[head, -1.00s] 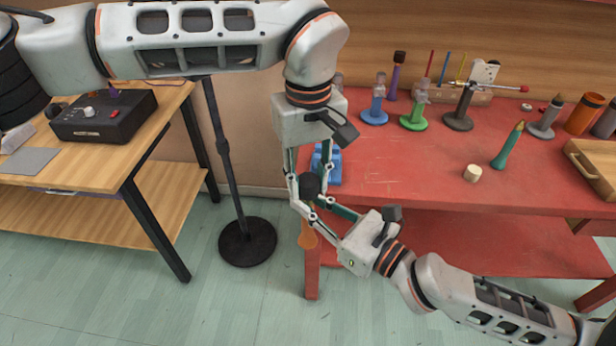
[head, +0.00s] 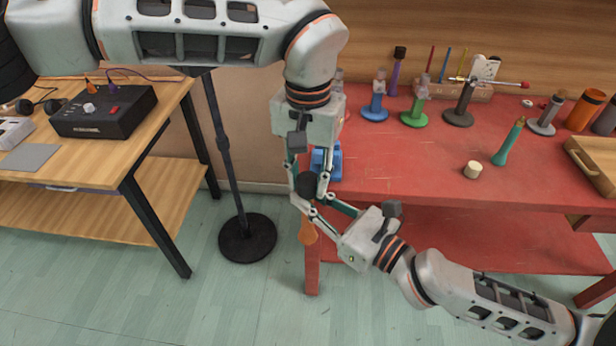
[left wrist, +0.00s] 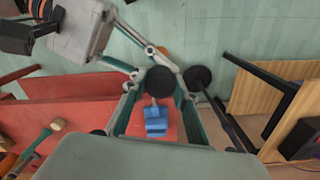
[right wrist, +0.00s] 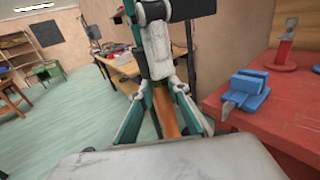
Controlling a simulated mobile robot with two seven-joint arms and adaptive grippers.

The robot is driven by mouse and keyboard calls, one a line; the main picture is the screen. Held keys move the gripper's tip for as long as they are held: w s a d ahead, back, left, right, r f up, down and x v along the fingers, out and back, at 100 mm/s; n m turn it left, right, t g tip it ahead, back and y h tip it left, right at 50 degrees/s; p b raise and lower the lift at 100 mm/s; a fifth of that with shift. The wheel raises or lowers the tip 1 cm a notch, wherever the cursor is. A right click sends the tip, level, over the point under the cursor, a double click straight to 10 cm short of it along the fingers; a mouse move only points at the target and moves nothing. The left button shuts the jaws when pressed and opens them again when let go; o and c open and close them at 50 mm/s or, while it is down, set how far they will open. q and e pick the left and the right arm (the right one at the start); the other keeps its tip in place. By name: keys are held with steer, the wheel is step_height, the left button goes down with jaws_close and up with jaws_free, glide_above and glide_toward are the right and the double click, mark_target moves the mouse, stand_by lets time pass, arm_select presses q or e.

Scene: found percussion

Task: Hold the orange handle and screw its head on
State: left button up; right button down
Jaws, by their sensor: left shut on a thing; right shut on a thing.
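The orange handle (head: 307,233) hangs upright in front of the red table's left end; it also shows in the right wrist view (right wrist: 165,112). My right gripper (head: 304,207) is shut on it from the right side. The dark round head (head: 308,187) sits directly above the handle; in the left wrist view (left wrist: 161,80) it lies between my left fingers. My left gripper (head: 309,182) points down from above and is shut on the head. The fingers hide the joint, so I cannot tell how far the head is threaded onto the handle.
A blue vise (head: 326,163) stands on the red table (head: 400,165) close behind the grippers. Several coloured stands and a pale cork-like cylinder (head: 472,170) are further right. A black stand base (head: 248,238) is on the floor to the left, beside a wooden table (head: 110,165).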

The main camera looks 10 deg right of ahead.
arm_select(q)
steer(key=shift+m, duration=0.7)
steer(key=o, duration=1)
steer(key=shift+c, duration=0.2)
steer(key=shift+r, duration=0.1)
steer(key=shift+r, duration=2.15)
steer(key=shift+c, duration=0.5)
